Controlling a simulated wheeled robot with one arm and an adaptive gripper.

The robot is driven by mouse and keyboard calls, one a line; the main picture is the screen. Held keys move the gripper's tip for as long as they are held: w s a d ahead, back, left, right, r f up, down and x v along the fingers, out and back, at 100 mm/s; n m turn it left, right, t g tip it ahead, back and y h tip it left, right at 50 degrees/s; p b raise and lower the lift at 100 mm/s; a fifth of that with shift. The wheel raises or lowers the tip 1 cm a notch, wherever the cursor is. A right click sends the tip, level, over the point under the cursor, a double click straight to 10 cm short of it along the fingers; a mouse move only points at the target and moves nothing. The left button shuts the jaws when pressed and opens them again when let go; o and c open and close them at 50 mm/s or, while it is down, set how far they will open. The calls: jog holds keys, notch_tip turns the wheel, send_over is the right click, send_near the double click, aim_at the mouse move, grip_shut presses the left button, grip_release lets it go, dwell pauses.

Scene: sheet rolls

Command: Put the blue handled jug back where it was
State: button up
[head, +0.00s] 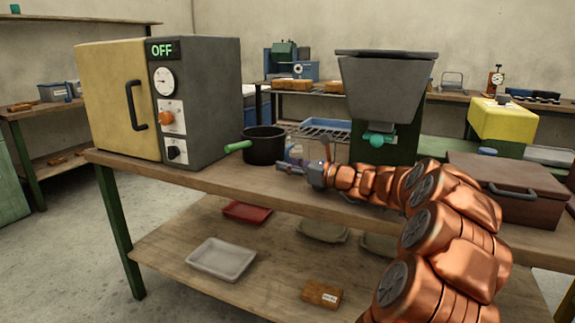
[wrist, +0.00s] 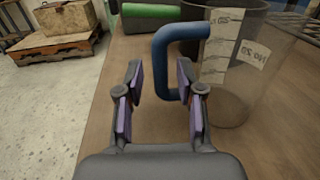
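The clear jug (wrist: 236,100) with its blue handle (wrist: 160,62) stands upright on the wooden bench, at the right in the wrist view. White paper labels are on its side. In the head view the jug (head: 340,151) is partly hidden behind my arm. My gripper (wrist: 163,84) is open, its two fingers apart. The handle's upright bar shows between and just beyond the fingertips. The right finger overlaps the handle's lower end; I cannot tell whether they touch. In the head view my gripper (head: 284,168) is low over the bench.
A black pot (head: 265,146) with a green handle stands left of the jug, beside the oven (head: 205,95) marked OFF. A grey hopper machine (head: 380,90) stands behind my arm. A brown lidded box (head: 508,185) is at right. Trays (head: 222,259) lie on the lower shelf.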

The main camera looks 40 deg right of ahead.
jog(key=p+v, duration=0.1)
jog(key=v, duration=0.4)
jog(key=shift+s+d+r, duration=0.15)
jog(key=shift+s+r, duration=0.05)
jog(key=shift+s+d+f+p, duration=0.1)
jog(key=shift+s+d+p, duration=0.1)
jog(key=shift+s, duration=0.15)
jog(key=shift+s+d+f+p, duration=0.1)
jog(key=shift+s+p, duration=0.05)
jog(key=shift+s, duration=0.25)
